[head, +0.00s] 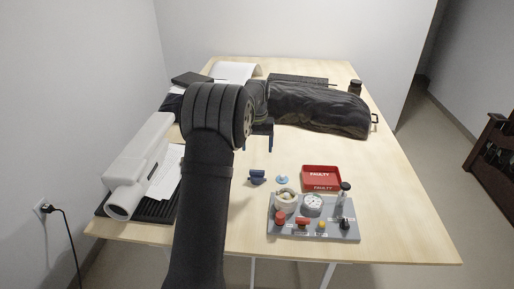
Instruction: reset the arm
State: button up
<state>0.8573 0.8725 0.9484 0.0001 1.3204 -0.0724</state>
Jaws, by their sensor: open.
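My arm rises from the bottom of the head view and bends over the table. My gripper (257,148) hangs beyond the bend, partly hidden behind my arm, with its dark blue fingers pointing down. The fingers are apart and nothing shows between them. It is above the middle of the table, farther back than the small blue part (258,177) and the light blue disc (282,180).
A grey panel (330,232) with a gauge, knobs and a cup stands at the front right. Behind it is a red tray (321,172) marked FAULTY. A white device (140,165) lies left. A black bag (320,112) lies at the back. The right side of the table is clear.

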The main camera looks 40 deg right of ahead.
aim_at(257, 171)
jog(key=shift+f, duration=0.1)
jog(key=shift+f, duration=5)
jog(key=shift+f, duration=1.15)
jog(key=r, duration=0.5)
jog(key=shift+s+d, duration=0.15)
jog(key=shift+s, duration=0.25)
jog(key=s+r, duration=0.1)
jog(key=s, duration=0.4)
jog(key=s+r, duration=0.2)
jog(key=s, duration=0.3)
jog(key=s+a+r, duration=0.1)
jog(key=s+r, duration=0.1)
jog(key=s, duration=0.3)
jog(key=shift+s, duration=0.4)
jog(key=shift+s+a+f, duration=0.1)
jog(key=shift+s+f, duration=0.05)
jog(key=shift+f, duration=0.25)
jog(key=shift+s+a+f, duration=0.1)
jog(key=shift+f, duration=0.75)
